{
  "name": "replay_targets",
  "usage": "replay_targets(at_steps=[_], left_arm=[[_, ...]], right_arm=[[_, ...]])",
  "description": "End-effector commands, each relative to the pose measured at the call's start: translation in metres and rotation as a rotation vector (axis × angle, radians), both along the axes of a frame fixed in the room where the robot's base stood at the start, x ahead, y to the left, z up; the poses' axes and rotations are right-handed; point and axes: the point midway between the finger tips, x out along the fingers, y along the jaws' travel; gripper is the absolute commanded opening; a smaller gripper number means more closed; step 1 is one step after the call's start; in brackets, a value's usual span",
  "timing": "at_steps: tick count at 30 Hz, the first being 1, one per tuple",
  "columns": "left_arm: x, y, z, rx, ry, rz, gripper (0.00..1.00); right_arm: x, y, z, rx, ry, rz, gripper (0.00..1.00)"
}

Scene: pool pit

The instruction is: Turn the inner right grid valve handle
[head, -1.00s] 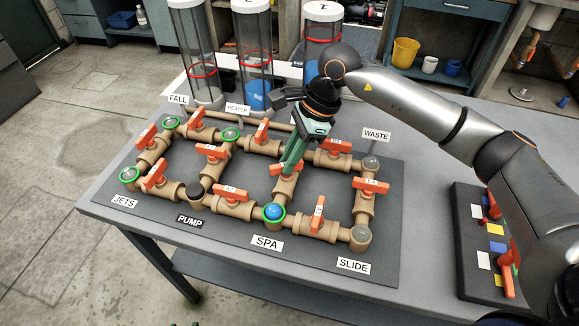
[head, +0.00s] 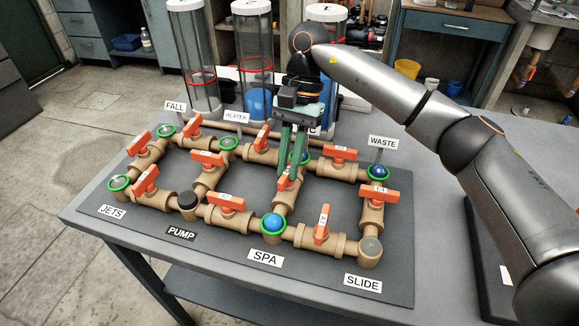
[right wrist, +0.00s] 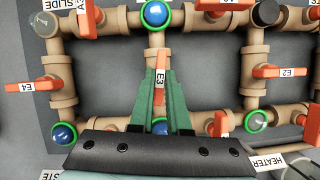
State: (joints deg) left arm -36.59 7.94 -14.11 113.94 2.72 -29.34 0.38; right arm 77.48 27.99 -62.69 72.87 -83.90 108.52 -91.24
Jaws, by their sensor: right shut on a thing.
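The inner right grid valve handle, an orange lever labelled E3, shows in the right wrist view (right wrist: 160,62) between my right gripper's green fingertips (right wrist: 160,75). It lies in line with its tan pipe. In the head view my right gripper (head: 290,170) points down onto this handle and is shut on it, hiding most of it. The pipe grid stands on a dark board (head: 200,250). The SPA node (head: 273,223) at the front end of this pipe and the WASTE node (head: 379,171) are blue with green rings. My left gripper is not in view.
Other orange handles stand close by, such as the one before WASTE (head: 341,152), the one on the right pipe (head: 375,194) and the one by SLIDE (head: 322,224). Clear tubes (head: 255,60) stand behind the grid. The table's front right (head: 440,240) is clear.

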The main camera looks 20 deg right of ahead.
Motion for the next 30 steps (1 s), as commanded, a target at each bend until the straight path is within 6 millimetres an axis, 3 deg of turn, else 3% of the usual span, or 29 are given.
replay_targets(at_steps=[10, 26, 27, 30], left_arm=[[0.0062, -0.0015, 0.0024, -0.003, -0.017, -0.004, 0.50], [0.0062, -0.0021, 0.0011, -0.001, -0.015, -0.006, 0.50], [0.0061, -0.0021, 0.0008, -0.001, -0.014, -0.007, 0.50], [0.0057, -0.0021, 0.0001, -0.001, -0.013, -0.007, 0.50]], right_arm=[[0.0011, 0.0008, 0.0006, -0.001, -0.004, 0.132, 0.00], [0.0011, 0.0005, 0.0009, -0.002, -0.004, 0.154, 0.00], [0.0011, 0.0005, 0.0009, -0.002, -0.004, 0.154, 0.18], [0.0010, 0.0005, 0.0007, -0.001, -0.003, 0.153, 0.29]])
